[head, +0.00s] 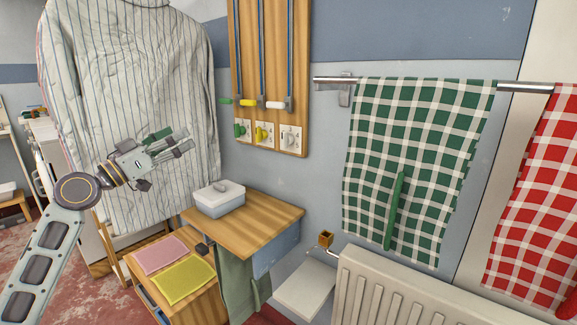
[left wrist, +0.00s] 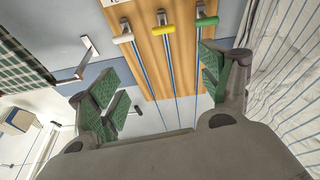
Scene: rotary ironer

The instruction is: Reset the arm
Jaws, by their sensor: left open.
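My left gripper (head: 171,147) is raised in front of the striped shirt (head: 125,60) in the head view. Its fingers point right, toward the wooden panel on the wall. In the left wrist view the green-padded fingers of my left gripper (left wrist: 160,88) are spread apart with nothing between them. The wooden panel (left wrist: 152,48) shows beyond them, with green, yellow and white handles on blue rods. My right gripper is not in either view.
A wooden table (head: 245,228) holds a lidded white box (head: 219,199). A lower wooden unit bears a pink cloth (head: 160,256) and a yellow cloth (head: 185,280). A green checked towel (head: 415,150) hangs from a rail above a white radiator (head: 400,290); a red checked towel (head: 540,200) hangs at right.

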